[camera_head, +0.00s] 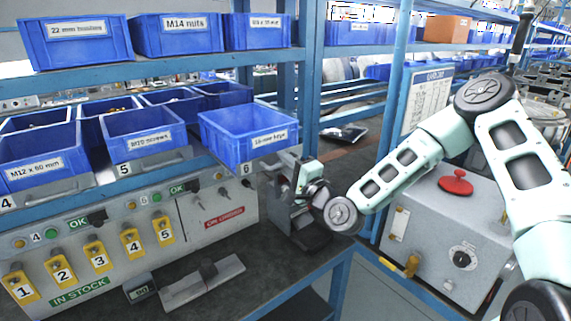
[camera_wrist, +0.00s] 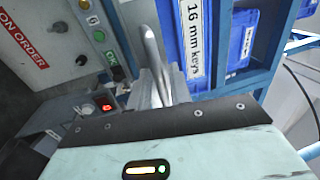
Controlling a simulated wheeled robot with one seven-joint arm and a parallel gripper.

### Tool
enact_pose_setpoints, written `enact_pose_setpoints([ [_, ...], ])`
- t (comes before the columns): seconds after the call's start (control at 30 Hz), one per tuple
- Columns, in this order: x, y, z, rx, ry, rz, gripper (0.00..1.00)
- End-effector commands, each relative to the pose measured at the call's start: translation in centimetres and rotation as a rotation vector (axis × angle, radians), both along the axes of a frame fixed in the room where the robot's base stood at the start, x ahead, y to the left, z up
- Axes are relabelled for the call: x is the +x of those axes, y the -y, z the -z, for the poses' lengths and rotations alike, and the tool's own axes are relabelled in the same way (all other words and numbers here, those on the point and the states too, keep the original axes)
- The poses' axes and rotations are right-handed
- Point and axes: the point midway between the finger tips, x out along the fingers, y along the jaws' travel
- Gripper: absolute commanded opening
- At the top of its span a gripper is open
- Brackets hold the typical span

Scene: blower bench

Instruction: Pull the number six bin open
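The number six bin (camera_head: 229,138) is a blue open-topped bin labelled "16 mm keys", at the right end of the lower bin row. Its front sits further out than the number 5 bin (camera_head: 122,127). In the wrist view the bin's label (camera_wrist: 194,40) is close, beside a grey metal piece (camera_wrist: 157,62), which may be a handle or a finger. I cannot tell whether the fingers are open or shut, or touching the bin.
A grey control panel (camera_head: 215,222) with yellow numbered tags is below the bins. The dark bench top (camera_head: 262,262) lies under my gripper. A blue post (camera_head: 392,120) and a grey box with a red knob (camera_head: 456,182) stand to the right.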

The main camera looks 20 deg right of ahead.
Motion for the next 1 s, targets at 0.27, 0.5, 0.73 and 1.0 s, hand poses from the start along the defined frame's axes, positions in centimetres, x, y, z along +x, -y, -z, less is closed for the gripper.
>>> enact_pose_setpoints([
  [0.27,0.0,0.0,0.0,0.0,0.001,0.0,0.25],
  [0.5,-2.1,0.7,0.7,0.0,0.0,0.001,0.25],
  [0.73,-6.4,2.1,1.7,0.0,-0.001,0.0,0.25],
  [1.0,-11.3,3.6,1.7,0.005,-0.006,0.001,0.25],
])
